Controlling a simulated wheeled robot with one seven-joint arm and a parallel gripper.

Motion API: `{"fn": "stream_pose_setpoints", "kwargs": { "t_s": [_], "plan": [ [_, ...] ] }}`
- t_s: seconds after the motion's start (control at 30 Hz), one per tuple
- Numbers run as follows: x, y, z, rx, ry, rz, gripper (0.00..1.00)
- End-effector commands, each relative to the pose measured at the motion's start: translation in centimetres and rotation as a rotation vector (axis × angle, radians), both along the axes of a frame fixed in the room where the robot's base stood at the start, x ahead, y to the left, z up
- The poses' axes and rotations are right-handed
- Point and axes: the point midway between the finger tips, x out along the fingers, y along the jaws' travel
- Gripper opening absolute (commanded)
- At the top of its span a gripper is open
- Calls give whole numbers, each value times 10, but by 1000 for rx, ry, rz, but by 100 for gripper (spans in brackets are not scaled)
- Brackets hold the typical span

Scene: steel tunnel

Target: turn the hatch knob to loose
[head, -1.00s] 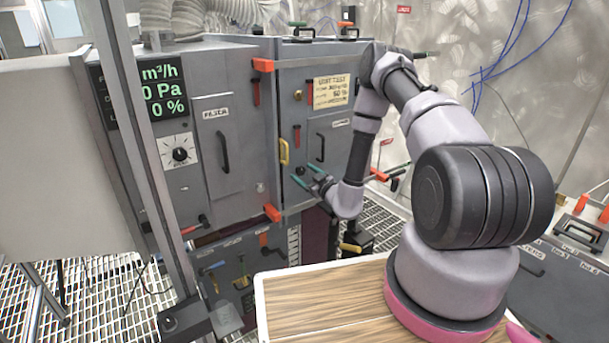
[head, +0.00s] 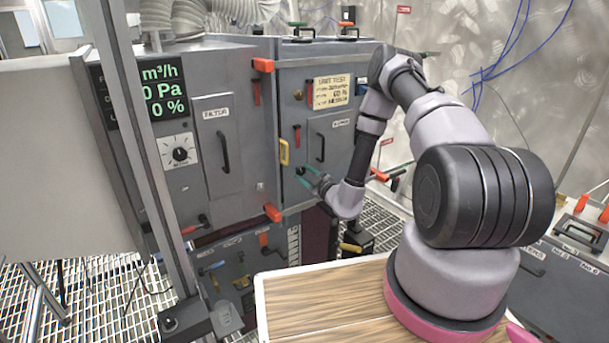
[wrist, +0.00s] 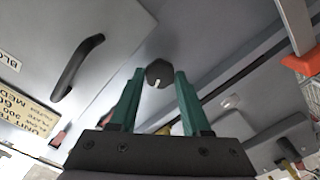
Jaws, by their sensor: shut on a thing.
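The hatch knob (wrist: 159,72) is a small dark round knob with a white mark on its lower edge in the wrist view. It sits on the grey hatch door (head: 340,100) of the cabinet, low on its left side. My gripper (wrist: 160,76) has green fingers, one on each side of the knob, and is shut on it. In the head view my gripper (head: 307,175) reaches the door from the right. The knob is small there, at the fingertips. I cannot read any loose or tight label near it.
Orange-red latches (head: 272,212) stick out at the door's hinge edge. A wooden tabletop (head: 320,300) lies below my arm.

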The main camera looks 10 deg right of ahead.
Motion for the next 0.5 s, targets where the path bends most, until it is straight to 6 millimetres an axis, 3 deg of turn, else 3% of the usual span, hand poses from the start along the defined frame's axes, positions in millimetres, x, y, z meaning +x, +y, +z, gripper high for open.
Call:
{"fn": "stream_pose_setpoints", "kwargs": {
  "t_s": [0.5],
  "plan": [
    [-1,-1,-1,-455,-185,0,0]
  ]
}}
